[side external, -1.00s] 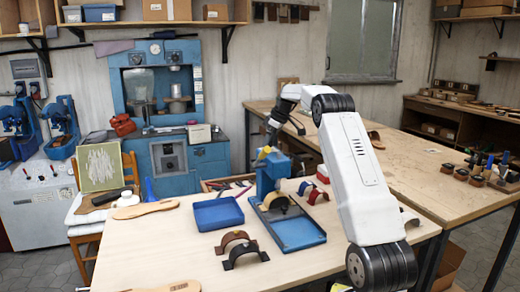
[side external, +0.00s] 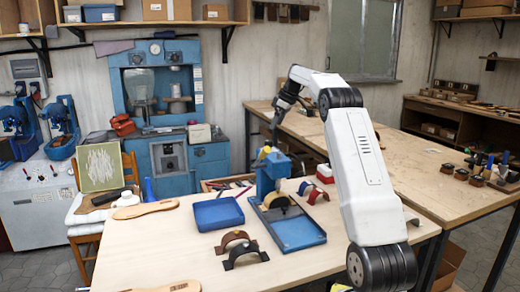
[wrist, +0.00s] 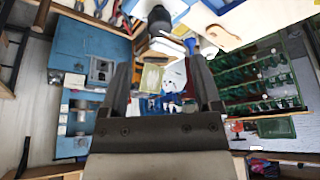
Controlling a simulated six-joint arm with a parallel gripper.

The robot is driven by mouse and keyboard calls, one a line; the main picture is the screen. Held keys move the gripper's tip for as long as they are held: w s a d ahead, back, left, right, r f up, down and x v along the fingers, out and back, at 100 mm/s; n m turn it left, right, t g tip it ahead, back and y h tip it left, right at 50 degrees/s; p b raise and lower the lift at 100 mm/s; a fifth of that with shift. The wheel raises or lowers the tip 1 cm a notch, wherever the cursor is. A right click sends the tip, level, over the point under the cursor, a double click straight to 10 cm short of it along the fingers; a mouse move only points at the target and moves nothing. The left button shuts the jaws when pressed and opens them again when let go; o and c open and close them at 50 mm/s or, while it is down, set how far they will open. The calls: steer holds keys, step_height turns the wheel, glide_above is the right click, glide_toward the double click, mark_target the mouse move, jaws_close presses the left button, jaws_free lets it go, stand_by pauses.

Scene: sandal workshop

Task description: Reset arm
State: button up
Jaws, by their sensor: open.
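My white arm rises from the right of the table. My gripper (side external: 273,138) hangs near the top of a small blue press (side external: 268,178) in the side view, and I cannot tell how far behind it or above it it is. In the wrist view my gripper (wrist: 158,65) has its two dark fingers spread wide apart, and nothing shows held between them. The wrist camera looks out over the room, with the large blue machine (wrist: 82,60) on the left.
The light wooden table (side external: 150,250) holds a blue tray (side external: 218,213), dark and brown curved straps (side external: 245,254), and wooden soles (side external: 146,209). A red-and-white box (side external: 325,174) lies right of the press. A long wooden bench (side external: 425,170) runs behind at right.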

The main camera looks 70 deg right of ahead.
steer(key=shift+s+r, duration=0.1)
steer(key=shift+r, duration=0.1)
steer(key=w+a+f+m, duration=0.1)
steer(key=w+a+f, duration=0.2)
steer(key=a, duration=0.5)
steer(key=w+a+f+g, duration=0.1)
steer(key=w+a+f, duration=0.2)
steer(key=a, duration=0.5)
steer(key=w+a+f+m, duration=0.1)
steer(key=w+a+f, duration=0.15)
steer(key=a, duration=0.65)
steer(key=s+a+f, duration=0.4)
steer(key=s+a, duration=0.1)
steer(key=a, duration=0.2)
steer(key=s+a+f+n, duration=0.1)
steer(key=s+a+f, duration=0.4)
steer(key=a, duration=0.3)
steer(key=s+a+f+g, duration=0.1)
steer(key=s+a+f, duration=0.4)
steer(key=s+a, duration=0.2)
steer(key=shift+a+f+n, duration=0.15)
steer(key=shift+a+n, duration=0.25)
steer(key=shift+a, duration=0.25)
